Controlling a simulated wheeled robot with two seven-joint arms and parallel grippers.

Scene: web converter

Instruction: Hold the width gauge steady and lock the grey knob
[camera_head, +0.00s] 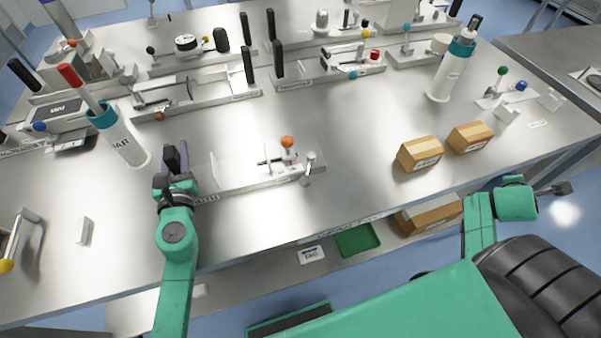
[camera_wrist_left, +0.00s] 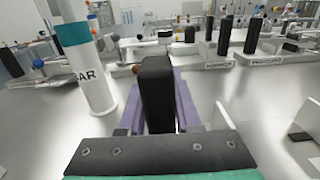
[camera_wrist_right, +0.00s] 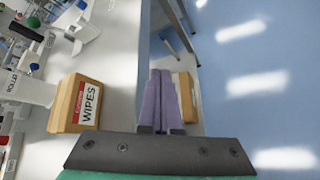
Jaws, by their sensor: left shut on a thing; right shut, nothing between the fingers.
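The width gauge (camera_head: 245,181) is a low metal fixture near the front middle of the table. It has an upright plate, an orange ball knob (camera_head: 287,142) and a grey knob (camera_head: 309,160) on a stem at its right end. A black upright handle (camera_wrist_left: 157,90) stands at its left end. My left gripper (camera_head: 176,165) is shut on this handle, with purple fingers on both sides of it. My right gripper (camera_wrist_right: 158,100) is shut and empty, off the table's right front edge and well away from the grey knob.
Two cardboard boxes (camera_head: 420,153) (camera_head: 470,137) stand right of the gauge. White bottles stand at left (camera_head: 125,140) and back right (camera_head: 450,75). Other fixtures (camera_head: 195,97) line the back. A green tray (camera_head: 357,239) lies on the lower shelf. The tabletop between gauge and boxes is clear.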

